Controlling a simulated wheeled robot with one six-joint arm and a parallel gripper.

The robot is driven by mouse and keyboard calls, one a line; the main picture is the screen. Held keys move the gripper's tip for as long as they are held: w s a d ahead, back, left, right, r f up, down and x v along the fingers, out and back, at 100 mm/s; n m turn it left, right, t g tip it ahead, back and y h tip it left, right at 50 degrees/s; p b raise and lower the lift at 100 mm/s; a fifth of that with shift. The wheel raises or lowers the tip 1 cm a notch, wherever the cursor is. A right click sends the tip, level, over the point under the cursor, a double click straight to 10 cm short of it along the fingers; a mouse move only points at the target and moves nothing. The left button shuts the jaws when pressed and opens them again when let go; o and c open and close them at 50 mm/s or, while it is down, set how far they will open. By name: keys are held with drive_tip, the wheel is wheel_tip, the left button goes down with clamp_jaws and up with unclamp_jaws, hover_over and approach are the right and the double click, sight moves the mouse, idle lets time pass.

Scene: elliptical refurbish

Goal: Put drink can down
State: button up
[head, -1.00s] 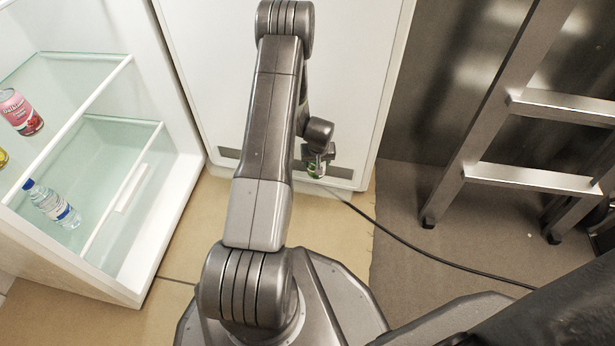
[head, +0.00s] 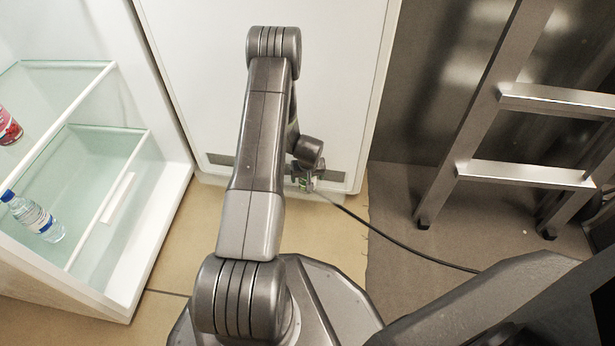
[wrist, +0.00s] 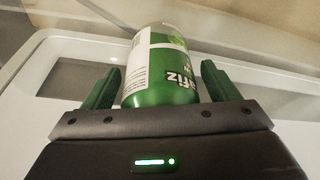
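A green and white drink can (wrist: 160,70) is between the two green fingers of my gripper (wrist: 161,88) in the wrist view. In the head view my gripper (head: 305,174) is at the end of my arm, low in front of a white panel. Only a small green part of the can (head: 304,184) shows there, below the gripper. Whether the can's lower end touches anything is hidden.
A white unit (head: 335,90) stands ahead. A black cable (head: 400,247) crosses the floor. A metal ladder (head: 465,130) stands at right.

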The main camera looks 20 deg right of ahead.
drive_tip(key=p+v, duration=0.4)
drive_tip(key=v, duration=0.8)
drive_tip(key=shift+s+r, duration=0.1)
drive_tip(key=shift+r, duration=0.05)
